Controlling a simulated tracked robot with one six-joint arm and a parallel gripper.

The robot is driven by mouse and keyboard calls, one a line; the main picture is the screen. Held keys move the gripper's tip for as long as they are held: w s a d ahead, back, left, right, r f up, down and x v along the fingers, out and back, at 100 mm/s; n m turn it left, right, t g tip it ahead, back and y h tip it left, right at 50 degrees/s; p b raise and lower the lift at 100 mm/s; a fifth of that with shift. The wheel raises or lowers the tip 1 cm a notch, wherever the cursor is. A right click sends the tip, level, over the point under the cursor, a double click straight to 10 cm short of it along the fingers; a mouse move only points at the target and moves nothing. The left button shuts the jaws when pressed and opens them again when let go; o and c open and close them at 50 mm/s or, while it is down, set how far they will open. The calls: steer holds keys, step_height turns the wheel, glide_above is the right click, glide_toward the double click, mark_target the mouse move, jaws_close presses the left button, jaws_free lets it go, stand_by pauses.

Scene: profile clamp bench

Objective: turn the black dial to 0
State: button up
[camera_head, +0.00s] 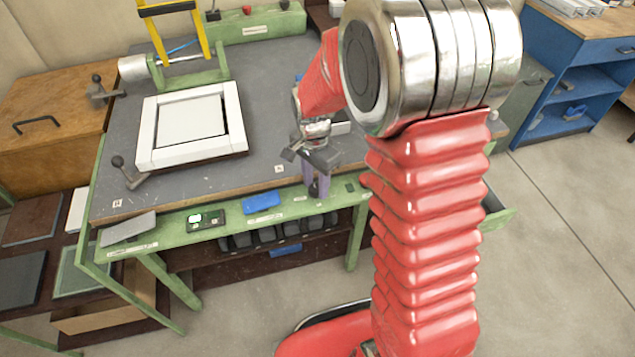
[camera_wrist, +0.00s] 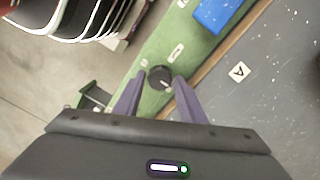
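The black dial (camera_wrist: 160,77) is a small round knob on the green front rail of the bench, seen in the wrist view. A small pale mark shows on its lower right part; its reading is too small to tell. My gripper (camera_wrist: 158,82) is open, with its two purple-grey fingertips on either side of the dial at its lower edge. I cannot tell whether they touch it. In the head view my gripper (camera_head: 317,186) points down at the front rail, and the dial is mostly hidden by the fingers there.
The green rail (camera_head: 170,226) also carries a blue block (camera_head: 262,202), a small unit with a lit green display (camera_head: 195,219) and a grey plate (camera_head: 128,229). A white frame (camera_head: 240,122) lies on the grey benchtop, beside toggle clamps (camera_head: 130,172). Dark bins sit below.

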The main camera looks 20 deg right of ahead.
steer(key=shift+f, duration=0.1)
steer(key=shift+c, duration=0.3)
steer(key=c, duration=0.6)
steer(key=shift+d, duration=0.25)
steer(key=shift+c, duration=0.5)
steer(key=shift+a, duration=0.2)
